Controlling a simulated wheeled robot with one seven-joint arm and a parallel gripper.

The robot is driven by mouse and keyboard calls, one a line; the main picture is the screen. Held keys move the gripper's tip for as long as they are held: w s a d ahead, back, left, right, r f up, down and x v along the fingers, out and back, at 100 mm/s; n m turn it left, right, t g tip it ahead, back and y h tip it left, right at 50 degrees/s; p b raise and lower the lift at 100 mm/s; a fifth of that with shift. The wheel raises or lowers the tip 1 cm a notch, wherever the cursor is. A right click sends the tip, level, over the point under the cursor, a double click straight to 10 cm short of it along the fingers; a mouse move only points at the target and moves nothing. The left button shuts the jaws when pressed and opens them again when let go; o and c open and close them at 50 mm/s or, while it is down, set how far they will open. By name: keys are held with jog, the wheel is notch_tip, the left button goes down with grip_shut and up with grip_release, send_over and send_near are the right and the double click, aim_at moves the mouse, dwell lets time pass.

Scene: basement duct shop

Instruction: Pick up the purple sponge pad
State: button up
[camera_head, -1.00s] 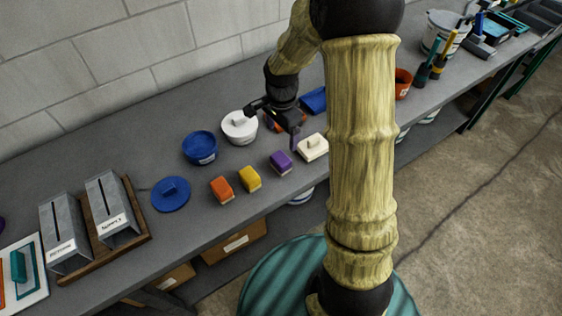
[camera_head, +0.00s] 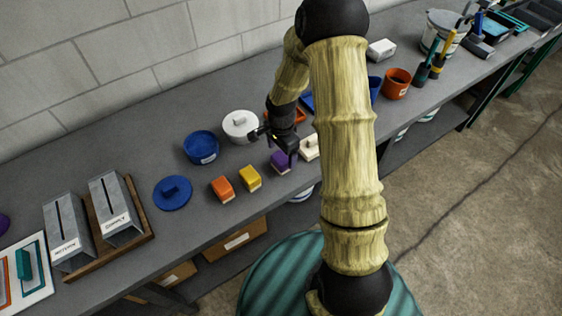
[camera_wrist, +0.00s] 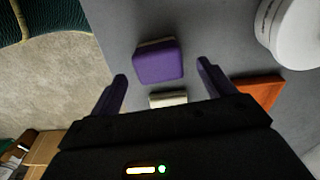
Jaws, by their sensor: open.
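The purple sponge pad (camera_head: 281,162) lies on the grey bench, to the right of a yellow pad. In the wrist view the purple sponge pad (camera_wrist: 159,62) lies just beyond and between the fingertips, with a pale layer along its edge. My gripper (camera_head: 276,142) is above the bench, close to the pad, and its finger partly overlaps it in the head view. In the wrist view my gripper (camera_wrist: 161,70) is open, with nothing between its fingers.
A yellow pad (camera_head: 250,178) and an orange pad (camera_head: 222,188) lie to the left. A cream block (camera_head: 309,147) is close on the right. The bench's front edge is near.

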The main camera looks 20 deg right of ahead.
aim_at(281, 157)
jog(key=shift+s+a+f+p, duration=0.1)
jog(key=shift+f+p, duration=0.7)
jog(key=shift+f, duration=1.65)
jog(key=c, duration=1.1)
jog(key=shift+r, duration=0.1)
notch_tip(281, 157, up, 10)
jog(key=shift+f+b, duration=0.1)
jog(key=shift+b, duration=0.9)
